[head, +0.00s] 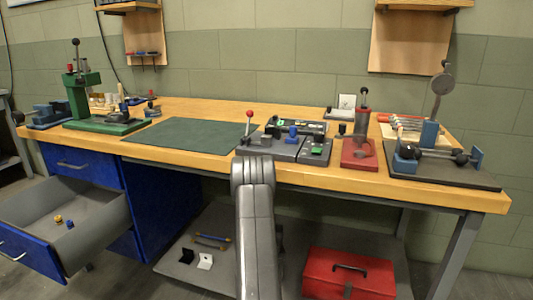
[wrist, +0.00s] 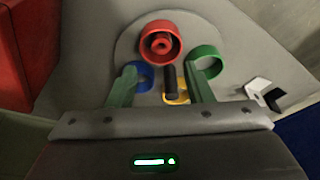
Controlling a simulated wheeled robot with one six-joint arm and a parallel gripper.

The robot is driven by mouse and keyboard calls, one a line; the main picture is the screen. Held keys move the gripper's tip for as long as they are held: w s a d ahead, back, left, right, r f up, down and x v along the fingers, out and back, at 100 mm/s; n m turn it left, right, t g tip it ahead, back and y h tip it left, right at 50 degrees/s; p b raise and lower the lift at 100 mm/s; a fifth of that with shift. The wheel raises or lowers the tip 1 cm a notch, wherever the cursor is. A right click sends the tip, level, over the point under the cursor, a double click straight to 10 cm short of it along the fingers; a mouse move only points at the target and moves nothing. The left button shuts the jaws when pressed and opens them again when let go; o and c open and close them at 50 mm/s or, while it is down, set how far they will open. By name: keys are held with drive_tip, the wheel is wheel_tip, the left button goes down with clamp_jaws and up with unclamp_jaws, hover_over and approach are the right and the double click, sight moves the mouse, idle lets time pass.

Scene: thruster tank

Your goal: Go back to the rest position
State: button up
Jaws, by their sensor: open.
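My gripper (wrist: 163,84) shows in the wrist view as two green fingers spread apart on a grey mount. Nothing is held between them. It points down at the grey lower shelf under the bench. Beyond the fingers, a red ring-shaped part (wrist: 160,43) sits on a round grey disc. A blue ring (wrist: 145,70) and a green ring (wrist: 208,52) show close to the fingertips; I cannot tell whether they touch. A dark and yellow piece (wrist: 173,92) lies between the fingers. In the head view my grey arm reaches down in front of the bench, and my gripper is hidden.
The wooden bench (head: 370,178) holds a green press, a green mat (head: 190,135) and several fixtures. A blue drawer (head: 95,215) stands open at left. A red toolbox (head: 350,275) is right of my arm. White (head: 205,261) and black (head: 187,255) pieces lie on the shelf.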

drive_tip(key=b+x, duration=0.1)
drive_tip(key=x, duration=0.4)
drive_tip(key=shift+w+a+f, duration=0.1)
drive_tip(key=shift+f, duration=0.3)
